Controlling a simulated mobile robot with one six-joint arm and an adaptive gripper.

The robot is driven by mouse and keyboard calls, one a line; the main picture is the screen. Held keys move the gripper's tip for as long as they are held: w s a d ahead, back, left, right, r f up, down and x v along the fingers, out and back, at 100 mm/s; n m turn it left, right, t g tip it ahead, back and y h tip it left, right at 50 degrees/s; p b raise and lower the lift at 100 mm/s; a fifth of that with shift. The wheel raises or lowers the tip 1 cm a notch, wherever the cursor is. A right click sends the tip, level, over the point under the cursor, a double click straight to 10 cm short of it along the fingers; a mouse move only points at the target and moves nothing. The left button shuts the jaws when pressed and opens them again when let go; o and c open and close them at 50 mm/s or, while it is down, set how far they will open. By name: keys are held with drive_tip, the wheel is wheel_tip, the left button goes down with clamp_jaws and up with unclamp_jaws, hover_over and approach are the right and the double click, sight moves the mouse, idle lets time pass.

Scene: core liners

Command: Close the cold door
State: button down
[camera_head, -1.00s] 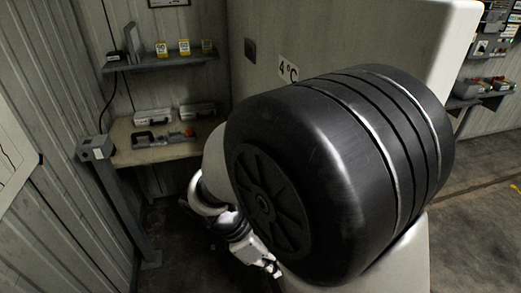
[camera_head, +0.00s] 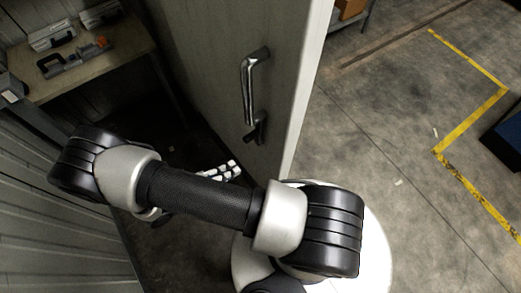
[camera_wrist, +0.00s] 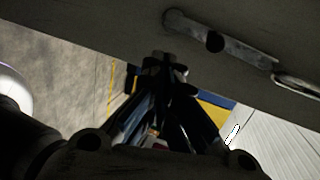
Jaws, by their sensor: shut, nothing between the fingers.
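The cold door (camera_head: 215,65) is a pale grey panel that stands swung out, its thick free edge (camera_head: 306,80) toward the open floor. A metal pull handle (camera_head: 252,85) and a smaller dark latch (camera_head: 256,128) are on its face. In the wrist view the door (camera_wrist: 90,30) crosses the top as a dark panel, with a metal plate (camera_wrist: 220,38) and part of the handle (camera_wrist: 300,86). My gripper (camera_wrist: 163,68) is shut and empty, its tips close to the door's lower border in that picture. I cannot tell whether they touch it. My arm hides much of the door's foot.
A workbench (camera_head: 90,85) with cases and tools stands at the upper left, beside a corrugated wall (camera_head: 60,220). Open concrete floor (camera_head: 390,130) with yellow lines (camera_head: 470,125) lies to the right. A dark blue object (camera_head: 508,135) is at the far right.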

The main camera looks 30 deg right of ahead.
drive_tip(key=b, duration=0.1)
approach(268, 148)
drive_tip(key=x, duration=0.5)
drive_tip(key=shift+s+f, duration=0.1)
drive_tip(key=shift+f, duration=0.05)
drive_tip(key=shift+d, duration=0.7)
